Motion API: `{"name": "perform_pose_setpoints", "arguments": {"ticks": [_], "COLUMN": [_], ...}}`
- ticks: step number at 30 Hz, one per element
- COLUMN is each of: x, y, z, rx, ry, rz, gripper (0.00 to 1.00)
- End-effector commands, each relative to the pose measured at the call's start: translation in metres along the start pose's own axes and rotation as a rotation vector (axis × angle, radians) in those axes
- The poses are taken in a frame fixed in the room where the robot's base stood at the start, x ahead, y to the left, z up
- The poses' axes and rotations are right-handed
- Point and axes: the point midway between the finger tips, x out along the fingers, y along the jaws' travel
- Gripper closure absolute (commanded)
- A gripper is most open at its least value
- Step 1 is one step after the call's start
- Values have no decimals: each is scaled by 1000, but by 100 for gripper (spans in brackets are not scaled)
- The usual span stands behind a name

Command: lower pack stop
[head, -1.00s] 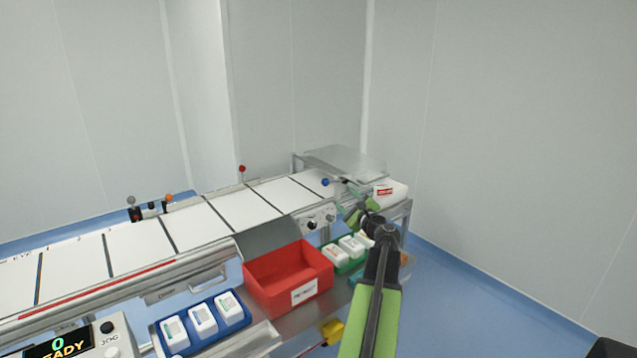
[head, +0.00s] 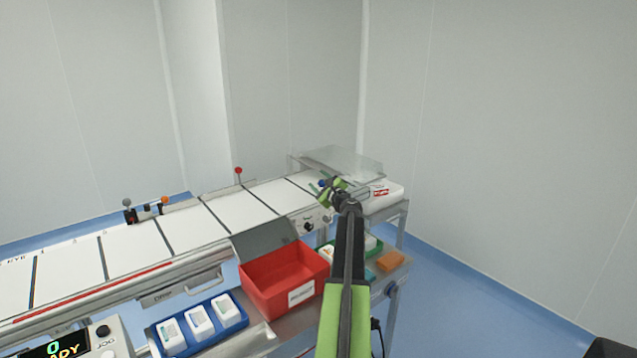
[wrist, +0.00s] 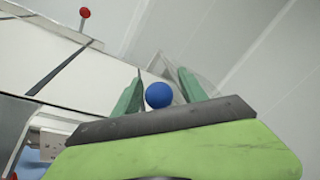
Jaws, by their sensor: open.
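The pack stop appears to be the lever with a blue ball knob (head: 322,184) at the far right end of the web table, by the clear cover. The knob also shows in the wrist view (wrist: 159,95), between my two green fingertips. My gripper (head: 328,187) is open around or just short of the knob; I cannot tell whether a finger touches it. Most of the lever below the knob is hidden by my gripper. The white web (head: 130,252) with dark cross lines lies along the table.
A clear cover (head: 343,163) stands just behind my gripper. A red-knobbed lever (head: 238,171) stands on the far edge. A red bin (head: 283,287), a blue tray (head: 180,345) and an orange block (head: 391,261) sit on the front shelf. Open floor lies to the right.

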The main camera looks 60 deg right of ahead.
Motion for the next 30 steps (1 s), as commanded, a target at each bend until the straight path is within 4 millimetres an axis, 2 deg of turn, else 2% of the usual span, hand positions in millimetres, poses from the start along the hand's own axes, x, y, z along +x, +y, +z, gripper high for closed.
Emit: {"name": "perform_pose_setpoints", "arguments": {"ticks": [4, 5, 16, 30], "x": [0, 0, 0, 0], "y": [0, 0, 1, 2], "z": [0, 0, 1, 2], "rx": [0, 0, 0, 1], "ry": [0, 0, -1, -2], "rz": [0, 0, 1, 2], "gripper": [50, 53, 100, 100]}}
